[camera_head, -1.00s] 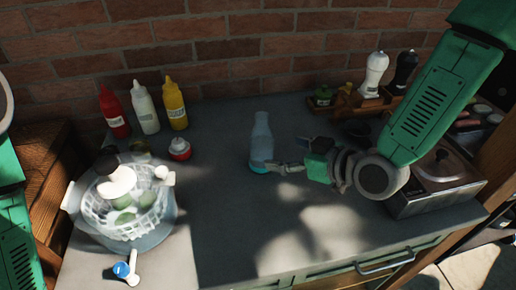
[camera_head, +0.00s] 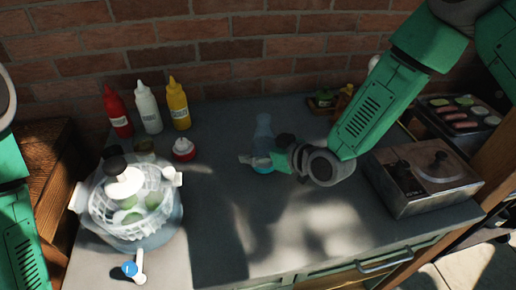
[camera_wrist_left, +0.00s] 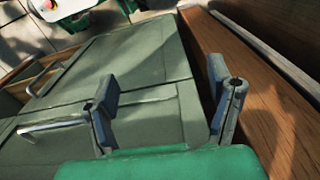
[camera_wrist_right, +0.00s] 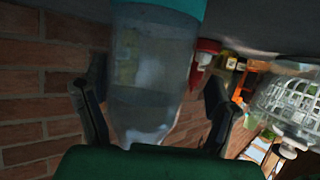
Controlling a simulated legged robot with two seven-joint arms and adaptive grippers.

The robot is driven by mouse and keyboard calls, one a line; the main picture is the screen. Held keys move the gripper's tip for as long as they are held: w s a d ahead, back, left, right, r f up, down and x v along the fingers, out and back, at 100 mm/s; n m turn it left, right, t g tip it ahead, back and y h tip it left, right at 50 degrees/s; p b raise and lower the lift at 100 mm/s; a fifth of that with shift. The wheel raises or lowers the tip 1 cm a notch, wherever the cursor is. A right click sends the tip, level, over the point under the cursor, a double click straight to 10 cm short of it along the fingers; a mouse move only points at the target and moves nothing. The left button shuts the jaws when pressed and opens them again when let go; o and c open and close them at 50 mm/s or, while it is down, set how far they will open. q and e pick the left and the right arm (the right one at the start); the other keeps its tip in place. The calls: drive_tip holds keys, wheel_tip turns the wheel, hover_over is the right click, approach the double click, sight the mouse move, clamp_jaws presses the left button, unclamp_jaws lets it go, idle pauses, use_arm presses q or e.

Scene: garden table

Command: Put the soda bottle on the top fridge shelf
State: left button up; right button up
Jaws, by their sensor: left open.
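The soda bottle (camera_head: 264,128) is clear with a teal base and stands upright on the grey counter near the wall. My right gripper (camera_head: 257,161) is low at the bottle. In the right wrist view the bottle (camera_wrist_right: 148,70) appears upside down between the two fingers of that gripper (camera_wrist_right: 155,105). The fingers are apart, with a narrow gap showing beside the bottle. My left gripper (camera_wrist_left: 165,100) is open and empty, above green cabinet fronts in its wrist view. I cannot make out a fridge shelf in any view.
Red, white and yellow squeeze bottles (camera_head: 149,108) stand left of the soda bottle, with a small red-and-white jar (camera_head: 183,149). A salad spinner (camera_head: 130,205) is at the left. A metal box with a lid (camera_head: 424,177) is at the right. The front middle counter is clear.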

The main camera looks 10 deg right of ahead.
sight(266, 115)
drive_tip(key=shift+d, duration=0.2)
drive_tip(key=c, duration=0.6)
drive_tip(key=shift+d+f, duration=0.1)
drive_tip(key=shift+d, duration=1.15)
drive_tip(key=c, duration=1.1)
drive_tip(key=shift+s+d, duration=0.1)
drive_tip(key=shift+d, duration=0.05)
drive_tip(key=shift+a, duration=0.65)
drive_tip(key=shift+a+r, duration=0.5)
drive_tip(key=shift+r, duration=0.45)
drive_tip(key=r, duration=0.1)
drive_tip(key=d+r, duration=0.2)
drive_tip(key=r, duration=0.1)
drive_tip(key=shift+a+r, duration=0.1)
drive_tip(key=shift+r, duration=0.35)
drive_tip(key=shift+a+r, duration=0.4)
drive_tip(key=shift+r, duration=0.25)
drive_tip(key=shift+a+r, duration=0.4)
drive_tip(key=shift+r, duration=0.35)
drive_tip(key=shift+d+r, duration=0.1)
drive_tip(key=shift+d, duration=0.05)
drive_tip(key=shift+d+r, duration=0.15)
drive_tip(key=shift+d, duration=0.45)
drive_tip(key=shift+a, duration=0.65)
use_arm(q)
drive_tip(key=shift+d, duration=0.95)
use_arm(e)
drive_tip(key=shift+d, duration=0.5)
